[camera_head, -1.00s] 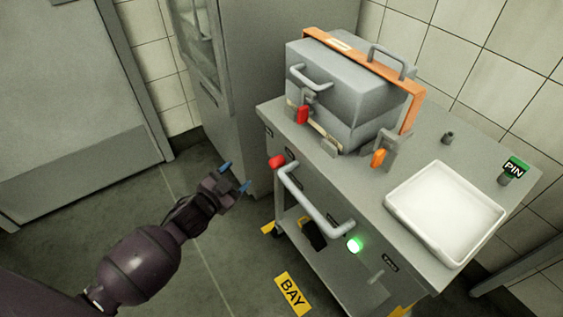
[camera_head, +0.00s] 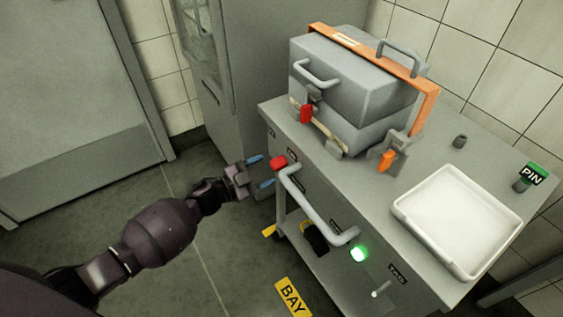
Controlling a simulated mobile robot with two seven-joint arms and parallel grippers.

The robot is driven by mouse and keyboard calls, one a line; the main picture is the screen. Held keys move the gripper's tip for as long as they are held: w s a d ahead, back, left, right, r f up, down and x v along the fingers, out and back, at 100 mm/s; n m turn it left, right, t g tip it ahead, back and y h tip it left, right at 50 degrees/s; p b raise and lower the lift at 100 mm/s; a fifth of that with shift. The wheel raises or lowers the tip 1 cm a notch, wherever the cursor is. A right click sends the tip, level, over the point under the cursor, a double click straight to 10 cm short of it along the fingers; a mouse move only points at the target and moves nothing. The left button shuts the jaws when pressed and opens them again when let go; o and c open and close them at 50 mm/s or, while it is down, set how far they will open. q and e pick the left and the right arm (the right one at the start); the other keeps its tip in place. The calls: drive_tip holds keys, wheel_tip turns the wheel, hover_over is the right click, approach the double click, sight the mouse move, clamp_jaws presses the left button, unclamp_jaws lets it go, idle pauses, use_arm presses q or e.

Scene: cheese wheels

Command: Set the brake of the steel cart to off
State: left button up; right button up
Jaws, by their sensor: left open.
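The steel cart (camera_head: 290,136) stands at the right with a grey push handle (camera_head: 315,207) on its near side. A red knob (camera_head: 278,163) sits at the handle's upper left end. A lit green lamp (camera_head: 359,253) sits near its lower right end. A small pale lever (camera_head: 381,289) is on the front panel below the lamp. Which part is the brake, I cannot tell for certain. My left gripper (camera_head: 262,171) is open and empty, its blue fingertips pointing at the red knob, close to its left. Contact cannot be told. My right gripper is not in view.
A yellow BAY sign (camera_head: 292,298) marks the floor.

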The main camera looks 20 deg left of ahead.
sight(281, 162)
use_arm(q)
drive_tip(key=shift+b+x, duration=0.4)
drive_tip(key=shift+x, duration=2.6)
drive_tip(key=shift+c, duration=0.4)
clamp_jaws()
